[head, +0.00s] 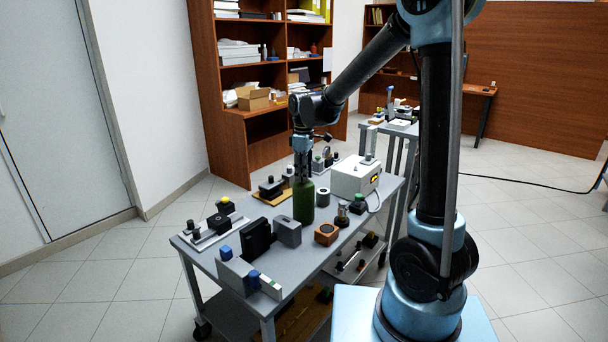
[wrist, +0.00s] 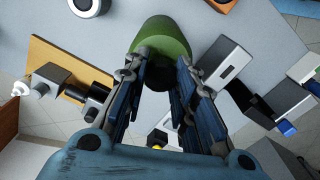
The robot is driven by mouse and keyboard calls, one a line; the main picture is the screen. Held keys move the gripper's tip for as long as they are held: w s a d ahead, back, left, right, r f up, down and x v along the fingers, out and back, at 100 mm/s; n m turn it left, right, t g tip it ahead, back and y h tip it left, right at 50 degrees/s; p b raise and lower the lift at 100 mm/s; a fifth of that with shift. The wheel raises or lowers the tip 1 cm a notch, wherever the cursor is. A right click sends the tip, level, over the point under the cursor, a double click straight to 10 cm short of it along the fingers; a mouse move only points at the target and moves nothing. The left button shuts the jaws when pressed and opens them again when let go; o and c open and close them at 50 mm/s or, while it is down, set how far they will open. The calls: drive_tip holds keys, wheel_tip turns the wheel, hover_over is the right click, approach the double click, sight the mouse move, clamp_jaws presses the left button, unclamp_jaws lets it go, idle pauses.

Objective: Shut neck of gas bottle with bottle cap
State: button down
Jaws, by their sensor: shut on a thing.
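The gas bottle (head: 303,204) is a green cylinder standing upright on the grey cart, and its rounded green shoulder (wrist: 162,36) shows in the wrist view. My gripper (head: 302,178) points straight down directly over the bottle top. In the wrist view my gripper (wrist: 158,66) has a finger on each side of a dark round piece, which looks like the bottle cap (wrist: 160,76), and is shut on it. The cap is at the bottle's neck. The fingers hide the neck in the head view, so I cannot tell whether the cap is seated.
The cart top (head: 207,255) is crowded. A grey block (head: 288,232) and an orange-brown box (head: 326,234) stand close to the bottle. A white box (head: 354,177) stands behind on the right. Several optical mounts surround these.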

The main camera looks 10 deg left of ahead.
drive_tip(key=m, duration=0.4)
drive_tip(key=shift+m, duration=0.4)
drive_tip(key=m, duration=0.4)
drive_tip(key=shift+m, duration=0.4)
drive_tip(key=c, duration=1.2)
unclamp_jaws()
drive_tip(key=shift+c, duration=0.2)
wheel_tip(320, 180, up, 12)
